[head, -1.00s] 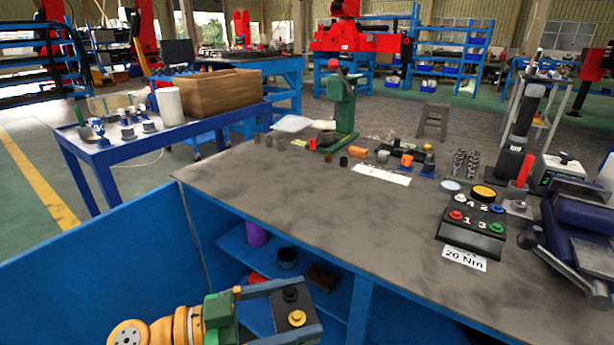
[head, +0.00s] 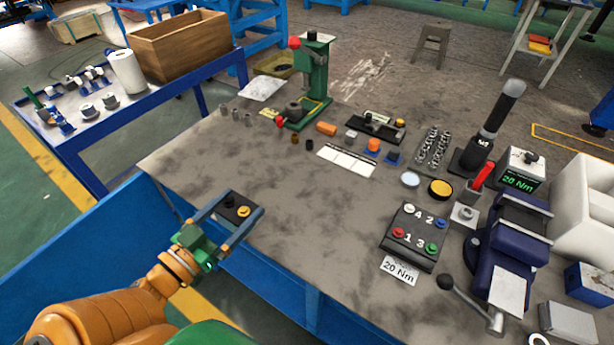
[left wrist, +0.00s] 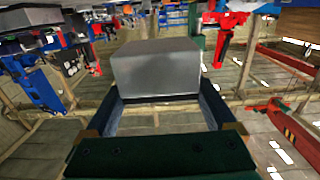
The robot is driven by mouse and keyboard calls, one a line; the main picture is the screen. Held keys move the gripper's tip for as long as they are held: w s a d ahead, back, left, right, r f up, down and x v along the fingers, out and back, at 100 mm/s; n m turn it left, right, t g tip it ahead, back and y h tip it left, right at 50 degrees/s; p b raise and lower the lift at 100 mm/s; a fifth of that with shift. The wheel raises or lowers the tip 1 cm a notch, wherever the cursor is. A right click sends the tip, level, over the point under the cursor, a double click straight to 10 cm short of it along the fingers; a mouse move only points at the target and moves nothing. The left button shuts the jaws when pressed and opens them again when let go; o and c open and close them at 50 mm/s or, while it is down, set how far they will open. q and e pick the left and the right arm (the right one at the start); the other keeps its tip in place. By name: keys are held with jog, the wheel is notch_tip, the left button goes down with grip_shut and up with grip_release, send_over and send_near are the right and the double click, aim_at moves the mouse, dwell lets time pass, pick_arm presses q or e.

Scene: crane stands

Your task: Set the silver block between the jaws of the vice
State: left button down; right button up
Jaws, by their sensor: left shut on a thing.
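In the left wrist view, the held box (left wrist: 156,70) shows smooth plain grey faces between the fingers. A silver block (head: 568,323) lies at the lower right of the head view, beside the vice. The dark blue vice (head: 513,245) stands at the table's right, its handle towards me. The gap between its jaws is hard to make out. My right gripper is not in view.
A button box (head: 414,238) and a 20 Nm label (head: 399,270) lie left of the vice. A torque tool (head: 490,130) and red-handled tool (head: 482,178) stand behind it. A green press (head: 308,85) stands at the back. The table's left middle is clear.

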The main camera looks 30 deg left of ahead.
pick_arm(q)
jog(key=w+f+b, duration=0.1)
jog(key=w+f, duration=0.1)
jog(key=w, duration=0.2)
jog(key=w+f+b, duration=0.1)
jog(key=w+f, duration=0.1)
jog(key=w, duration=0.2)
jog(key=w+d+f+b, duration=0.1)
jog(key=w+f, duration=0.2)
jog(key=w, duration=0.1)
jog(key=shift+f+b, duration=0.1)
jog(key=shift+b, duration=0.25)
jog(key=shift+w+f, duration=0.1)
jog(key=shift+w, duration=0.2)
jog(key=shift+f, duration=0.2)
